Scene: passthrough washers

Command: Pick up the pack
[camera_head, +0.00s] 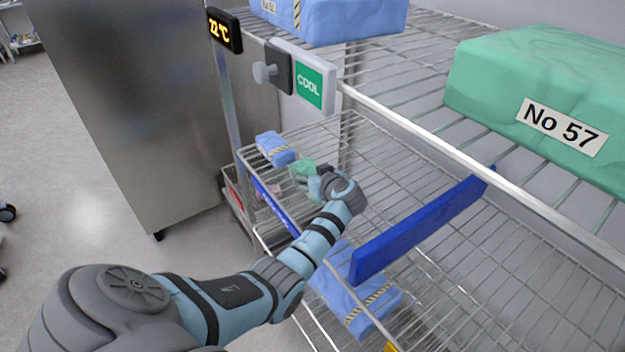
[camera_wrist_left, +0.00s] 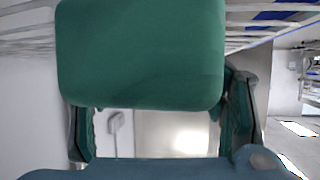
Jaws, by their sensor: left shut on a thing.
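A small green pack (camera_head: 302,167) shows just past my left gripper (camera_head: 314,180) at the wire rack. The gripper and wrist partly hide it in the head view. In the left wrist view the green pack (camera_wrist_left: 140,55) fills the upper middle, between the two fingers of my left gripper (camera_wrist_left: 157,115). The fingers are shut on it, one on each side. I cannot tell whether the pack touches the wires below. My right gripper is not in view.
A blue pack (camera_head: 275,148) lies on the wire shelf beyond my gripper. Another blue pack (camera_head: 372,305) lies lower, near my forearm. A large green pack marked No 57 (camera_head: 535,90) and a blue pack (camera_head: 345,20) sit higher.

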